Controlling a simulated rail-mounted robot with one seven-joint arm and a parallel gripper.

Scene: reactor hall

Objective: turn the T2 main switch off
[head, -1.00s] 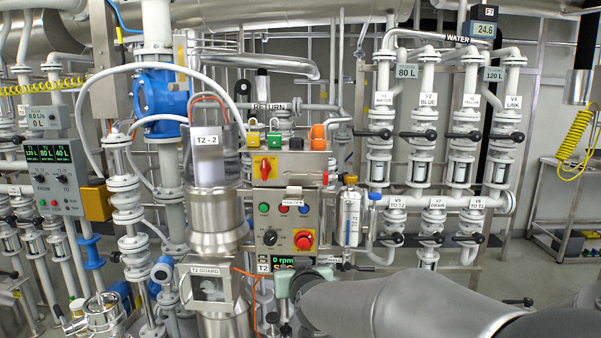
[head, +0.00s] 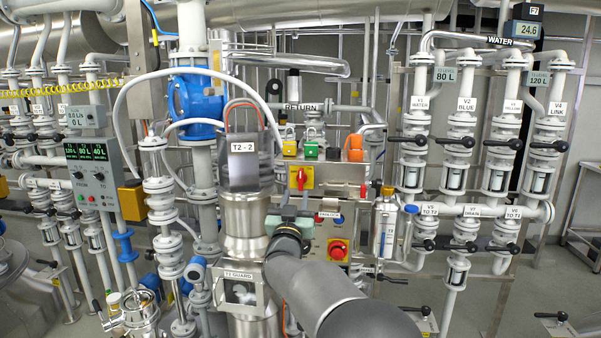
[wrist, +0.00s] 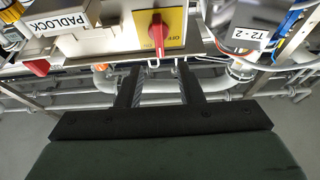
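The T2 main switch is a red handle on a yellow plate (head: 301,179) on the front of the T2 control box. The handle looks upright in the head view. In the wrist view the red handle (wrist: 158,31) lies just beyond the fingertips, roughly in line with the gap between them. My gripper (wrist: 160,80) is open and empty, its two dark fingers apart and not seen touching the handle.
Several coloured padlocks, one of them green (head: 311,142), sit on top of the box. A red emergency button (head: 338,250) is below, right of my arm. A bottle (head: 385,230) hangs on the right.

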